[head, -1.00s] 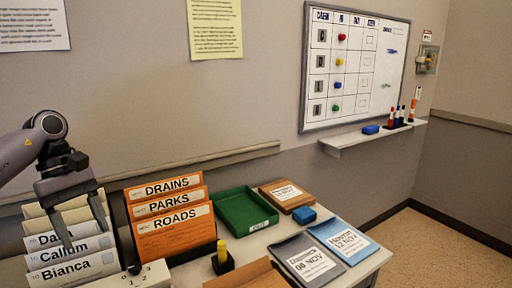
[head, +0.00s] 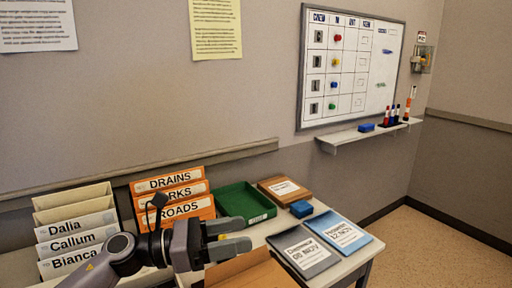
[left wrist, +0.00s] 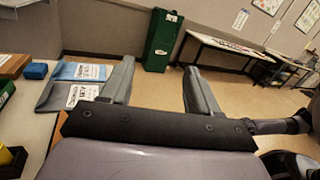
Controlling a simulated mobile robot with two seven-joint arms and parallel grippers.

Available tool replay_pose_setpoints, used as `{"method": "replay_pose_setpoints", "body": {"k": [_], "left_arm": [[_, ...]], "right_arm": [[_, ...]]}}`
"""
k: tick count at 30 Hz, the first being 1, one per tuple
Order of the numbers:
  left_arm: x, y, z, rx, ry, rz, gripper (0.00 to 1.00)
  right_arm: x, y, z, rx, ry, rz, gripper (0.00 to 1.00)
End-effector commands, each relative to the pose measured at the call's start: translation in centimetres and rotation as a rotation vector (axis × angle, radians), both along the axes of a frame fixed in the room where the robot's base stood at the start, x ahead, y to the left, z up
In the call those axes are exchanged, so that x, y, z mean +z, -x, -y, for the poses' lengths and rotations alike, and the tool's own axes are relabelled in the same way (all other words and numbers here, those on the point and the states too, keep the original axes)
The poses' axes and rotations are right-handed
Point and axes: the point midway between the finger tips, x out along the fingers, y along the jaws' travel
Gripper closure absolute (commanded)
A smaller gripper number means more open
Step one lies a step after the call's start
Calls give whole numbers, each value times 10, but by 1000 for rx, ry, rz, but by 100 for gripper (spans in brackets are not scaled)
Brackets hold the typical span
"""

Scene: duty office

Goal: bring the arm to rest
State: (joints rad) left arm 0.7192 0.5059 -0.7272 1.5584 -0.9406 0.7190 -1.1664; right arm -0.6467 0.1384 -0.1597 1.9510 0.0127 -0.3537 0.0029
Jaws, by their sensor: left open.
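My left gripper (head: 244,235) is in the lower middle of the head view, above the front part of the desk. Its two fingers point right, stand apart and hold nothing. In the left wrist view the two grey fingers (left wrist: 159,75) are spread, with only floor and room seen between them. The arm comes in from the lower left and covers part of the orange folders (head: 175,200) and of the white name cards (head: 75,238). My right gripper does not show in the head view.
A green tray (head: 246,203), a brown box (head: 286,189), a blue block (head: 301,209) and two dated folders (head: 303,250) lie on the desk. A shelf (head: 360,136) hangs below the whiteboard (head: 352,65).

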Motion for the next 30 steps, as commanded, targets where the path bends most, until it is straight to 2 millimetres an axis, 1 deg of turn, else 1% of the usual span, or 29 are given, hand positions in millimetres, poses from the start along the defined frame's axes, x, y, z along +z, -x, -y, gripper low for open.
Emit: {"method": "replay_pose_setpoints", "body": {"k": [1, 2, 4, 8, 11, 14, 17, 18, 20, 21, 23, 24, 26, 27, 29, 30], "left_arm": [[3, 2, 3, 48, 101, -84, 39], [6, 1, 3, 80, 163, -137, 39], [11, -1, -2, 157, 305, -266, 39], [10, -7, -21, 300, 567, -524, 39], [-1, -9, -43, 411, 764, -734, 39], [-22, -8, -69, 527, 959, -945, 39], [-51, 1, -95, 647, 1147, -1158, 39], [-64, 6, -106, 699, 1222, -1241, 39], [-85, 17, -121, 778, 1333, -1366, 39], [-100, 27, -130, 834, 1404, -1447, 39], [-123, 43, -143, 922, 1512, -1565, 39], [-138, 57, -151, 982, 1582, -1641, 39], [-160, 79, -161, 1080, 1686, -1752, 39], [-173, 95, -166, 1146, 1752, -1819, 39], [-191, 121, -173, 1246, 1842, -1909, 39], [-201, 137, -177, 1310, 1896, -1960, 39]], "right_arm": [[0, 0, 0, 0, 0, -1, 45], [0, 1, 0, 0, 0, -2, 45], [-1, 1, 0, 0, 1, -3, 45], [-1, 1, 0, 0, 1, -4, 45], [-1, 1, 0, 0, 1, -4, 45], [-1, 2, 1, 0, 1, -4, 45], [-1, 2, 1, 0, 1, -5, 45], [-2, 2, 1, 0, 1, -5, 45], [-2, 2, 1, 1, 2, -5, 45], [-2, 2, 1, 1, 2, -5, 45], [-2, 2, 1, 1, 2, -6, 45], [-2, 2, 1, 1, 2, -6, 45], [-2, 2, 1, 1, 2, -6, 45], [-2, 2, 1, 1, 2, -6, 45], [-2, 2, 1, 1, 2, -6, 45], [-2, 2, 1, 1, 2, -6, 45]]}}
